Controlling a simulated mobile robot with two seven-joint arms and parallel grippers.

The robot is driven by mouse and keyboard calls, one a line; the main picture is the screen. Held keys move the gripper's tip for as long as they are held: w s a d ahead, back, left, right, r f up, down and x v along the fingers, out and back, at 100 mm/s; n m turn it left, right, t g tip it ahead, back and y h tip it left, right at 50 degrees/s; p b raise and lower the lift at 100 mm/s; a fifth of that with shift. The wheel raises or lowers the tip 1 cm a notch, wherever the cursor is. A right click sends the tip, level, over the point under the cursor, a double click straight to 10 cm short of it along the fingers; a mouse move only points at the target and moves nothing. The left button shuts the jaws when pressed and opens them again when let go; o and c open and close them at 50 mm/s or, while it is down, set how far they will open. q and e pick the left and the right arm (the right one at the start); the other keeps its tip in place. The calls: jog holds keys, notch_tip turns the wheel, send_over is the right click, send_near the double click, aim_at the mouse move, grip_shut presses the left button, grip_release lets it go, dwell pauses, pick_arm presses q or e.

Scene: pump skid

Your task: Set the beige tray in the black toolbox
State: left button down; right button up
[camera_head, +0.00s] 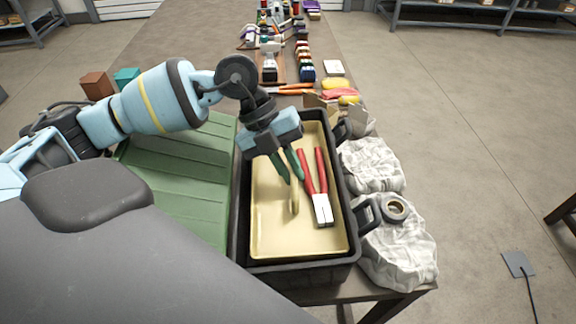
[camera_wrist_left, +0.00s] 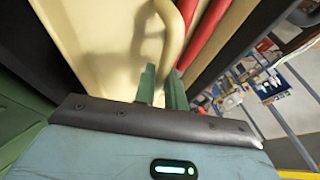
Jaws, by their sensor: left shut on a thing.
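The beige tray (camera_head: 270,225) is inside the open black toolbox (camera_head: 300,275), within its walls. I cannot tell whether it rests on its supports or hangs slightly above them. Red-handled pliers (camera_head: 321,195) lie in the tray, right of its beige handle (camera_head: 295,199). My left gripper (camera_head: 288,168) comes down from above, its green fingers shut on that handle. In the left wrist view the handle (camera_wrist_left: 172,35) rises between the fingers (camera_wrist_left: 160,88), with the red pliers handles (camera_wrist_left: 207,35) beside it. My right gripper is not in view.
The toolbox's green lid (camera_head: 185,175) lies open at the left. White crumpled bags (camera_head: 395,245) and a tape roll (camera_head: 396,208) lie close on the right. Tools and small parts crowd the bench (camera_head: 185,35) beyond the toolbox.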

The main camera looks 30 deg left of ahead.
pick_arm(q)
jog(key=shift+x, duration=0.8)
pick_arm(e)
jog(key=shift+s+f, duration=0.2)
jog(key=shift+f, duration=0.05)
pick_arm(q)
jog(key=shift+s, duration=0.1)
jog(key=c, duration=1.5)
grip_release()
jog(key=shift+o, duration=0.6)
jog(key=p+v, duration=0.1)
jog(key=v, duration=0.1)
jog(key=p+v, duration=0.1)
jog(key=v, duration=0.2)
jog(key=p+v, duration=0.1)
jog(key=v, duration=0.1)
jog(key=shift+w+r, duration=0.25)
jog(key=shift+r, duration=0.05)
jog(key=shift+a+r+p, duration=0.3)
jog(key=shift+a+p, duration=0.1)
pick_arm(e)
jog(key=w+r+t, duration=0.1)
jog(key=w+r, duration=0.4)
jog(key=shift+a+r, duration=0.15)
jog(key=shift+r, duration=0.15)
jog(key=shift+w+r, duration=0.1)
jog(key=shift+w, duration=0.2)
